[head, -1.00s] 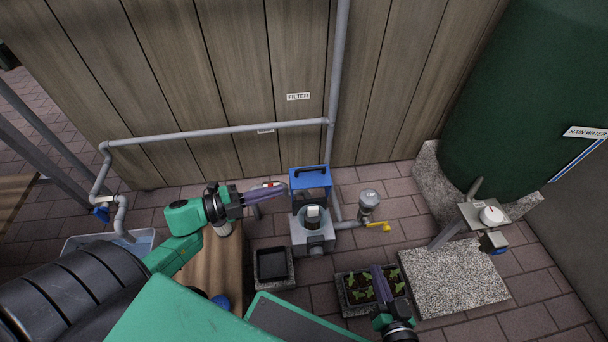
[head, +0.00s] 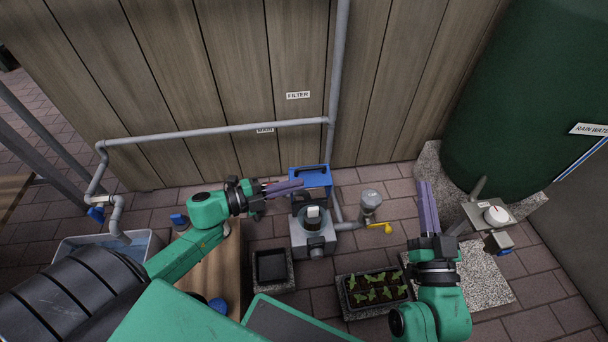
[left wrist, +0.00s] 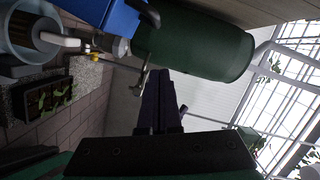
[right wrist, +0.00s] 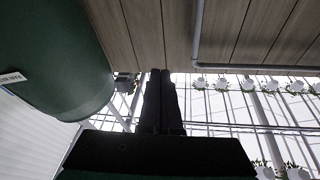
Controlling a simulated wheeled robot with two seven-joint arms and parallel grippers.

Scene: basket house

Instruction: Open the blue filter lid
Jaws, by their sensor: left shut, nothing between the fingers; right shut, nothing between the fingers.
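The blue filter lid (head: 312,177) with its black handle stands raised at the back of the grey filter housing (head: 301,236). The top of the housing shows an open round mouth with a white part in it. My left gripper (head: 300,186) is shut and empty, its tips at the left edge of the lid; I cannot tell if they touch it. The left wrist view shows the lid (left wrist: 124,18) at the top, apart from the fingers in that picture, and the round open housing (left wrist: 20,50). My right gripper (head: 423,184) is shut and empty, pointing up, right of the filter.
A grey pipe (head: 337,90) runs up the wooden wall behind the filter. A yellow-handled valve (head: 380,228) stands right of it. A seedling tray (head: 374,308) and a dark square tray (head: 271,266) lie in front. The green rain tank (head: 500,90) is at right.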

